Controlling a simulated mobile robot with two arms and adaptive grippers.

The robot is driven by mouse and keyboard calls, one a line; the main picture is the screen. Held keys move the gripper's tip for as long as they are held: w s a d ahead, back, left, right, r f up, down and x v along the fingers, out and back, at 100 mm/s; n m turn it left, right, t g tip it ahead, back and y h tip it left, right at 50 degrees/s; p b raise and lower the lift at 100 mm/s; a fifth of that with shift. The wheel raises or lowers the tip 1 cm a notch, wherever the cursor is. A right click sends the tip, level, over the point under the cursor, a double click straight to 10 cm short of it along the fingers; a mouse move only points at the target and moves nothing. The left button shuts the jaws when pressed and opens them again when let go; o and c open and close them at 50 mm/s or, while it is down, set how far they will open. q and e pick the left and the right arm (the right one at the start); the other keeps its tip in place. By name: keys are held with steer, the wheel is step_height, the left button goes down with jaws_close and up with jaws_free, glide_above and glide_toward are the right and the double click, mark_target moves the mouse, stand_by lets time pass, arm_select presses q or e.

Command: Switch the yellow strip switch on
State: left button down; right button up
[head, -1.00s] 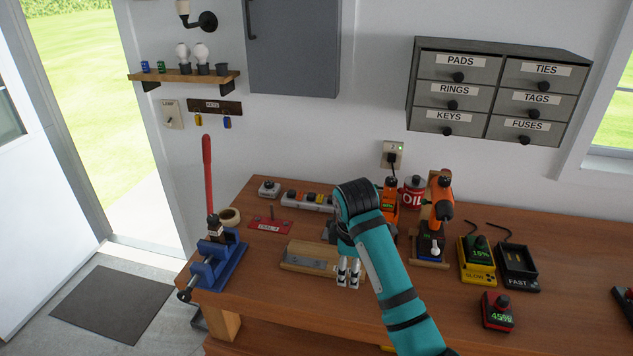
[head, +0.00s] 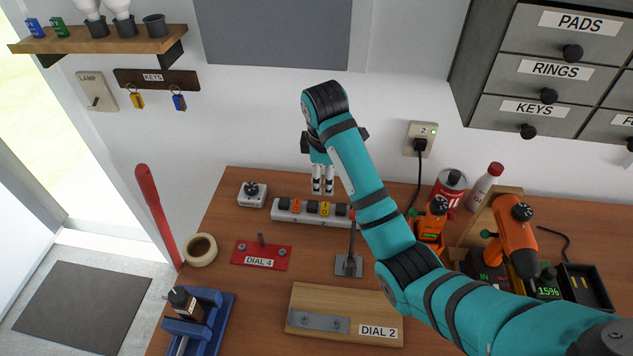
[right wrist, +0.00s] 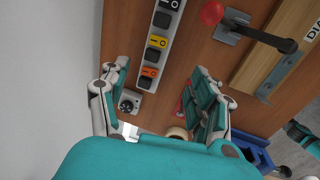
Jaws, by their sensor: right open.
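The white power strip (head: 286,216) lies on the bench near the wall, with dark sockets and coloured rocker switches. Its yellow switch (head: 325,208) sits right of the orange switch (head: 296,206); the yellow switch also shows in the right wrist view (right wrist: 157,41). My right gripper (head: 323,186) is above the strip, pointing down, its tips near the yellow and orange switches in the head view. In the right wrist view its fingers (right wrist: 160,70) are spread wide with nothing between them but the strip below. Contact cannot be told. My left gripper is not in view.
A dial box (head: 252,194) stands left of the strip. In front are the red DIAL 4 plate (head: 261,254), a lever on a grey base (head: 348,265) and the DIAL 2 board (head: 345,300). A tape roll (head: 199,250) and blue vise (head: 200,325) are left.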

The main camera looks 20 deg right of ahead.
steer(key=f+b, duration=0.1)
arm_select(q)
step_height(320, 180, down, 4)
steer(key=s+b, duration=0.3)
arm_select(e)
steer(key=p, duration=0.4)
glide_toward(325, 208)
steer(key=x, duration=0.7)
steer(key=shift+f, duration=0.1)
steer(key=shift+w+d+f, duration=0.1)
steer(key=shift+f, duration=0.5)
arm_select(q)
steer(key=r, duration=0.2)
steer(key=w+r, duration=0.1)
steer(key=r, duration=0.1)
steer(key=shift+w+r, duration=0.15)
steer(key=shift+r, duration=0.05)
